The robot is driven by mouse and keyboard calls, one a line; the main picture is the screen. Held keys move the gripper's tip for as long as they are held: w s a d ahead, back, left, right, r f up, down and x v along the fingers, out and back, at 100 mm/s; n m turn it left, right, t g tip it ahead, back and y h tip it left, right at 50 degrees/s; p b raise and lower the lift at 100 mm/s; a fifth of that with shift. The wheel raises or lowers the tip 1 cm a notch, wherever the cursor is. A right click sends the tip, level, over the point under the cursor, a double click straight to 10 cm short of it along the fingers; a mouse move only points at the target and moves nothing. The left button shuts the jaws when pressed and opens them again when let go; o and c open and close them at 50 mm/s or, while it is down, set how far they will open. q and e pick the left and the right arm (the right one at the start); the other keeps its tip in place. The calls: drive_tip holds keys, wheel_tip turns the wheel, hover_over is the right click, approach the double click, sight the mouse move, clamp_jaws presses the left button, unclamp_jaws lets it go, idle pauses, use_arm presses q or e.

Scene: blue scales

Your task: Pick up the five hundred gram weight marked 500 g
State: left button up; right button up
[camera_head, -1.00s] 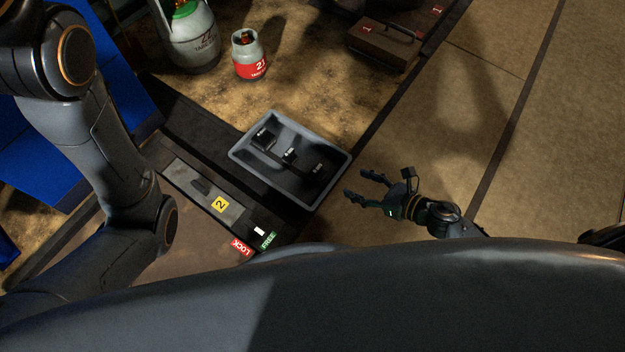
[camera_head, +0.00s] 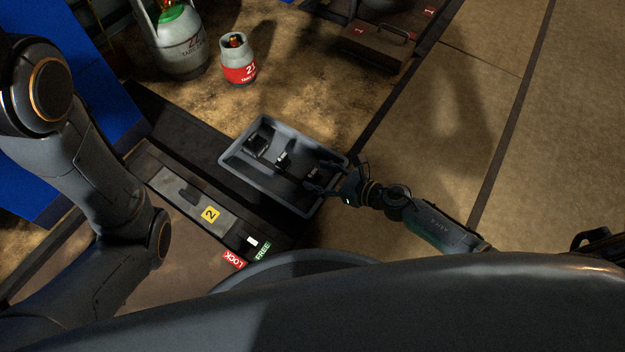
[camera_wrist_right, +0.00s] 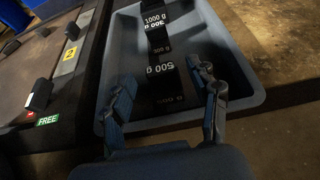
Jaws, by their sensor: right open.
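The tray (camera_head: 240,181) holds several dark block weights in a row. In the right wrist view, the nearest weight is marked 500 g (camera_wrist_right: 165,88). Behind it are a smaller weight that seems marked 300 g (camera_wrist_right: 160,46) and a block marked 1000 g (camera_wrist_right: 154,20) at the far end. My right gripper (camera_head: 317,178) is open at the tray's right end. In the right wrist view, its fingers (camera_wrist_right: 162,78) are on both sides of the 500 g weight, with nothing held. Whether they touch it cannot be told. My left gripper is out of view.
The grey tray walls (camera_wrist_right: 240,75) surround the weights. A panel with a yellow 2 label (camera_head: 210,214) and LOCK and FREE labels lies left of the tray. Gas cylinders (camera_head: 238,62) and a brown case (camera_head: 378,45) stand behind. The floor to the right is clear.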

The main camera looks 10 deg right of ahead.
drive_tip(key=shift+x, duration=1.45)
clamp_jaws()
drive_tip(key=shift+r, duration=0.1)
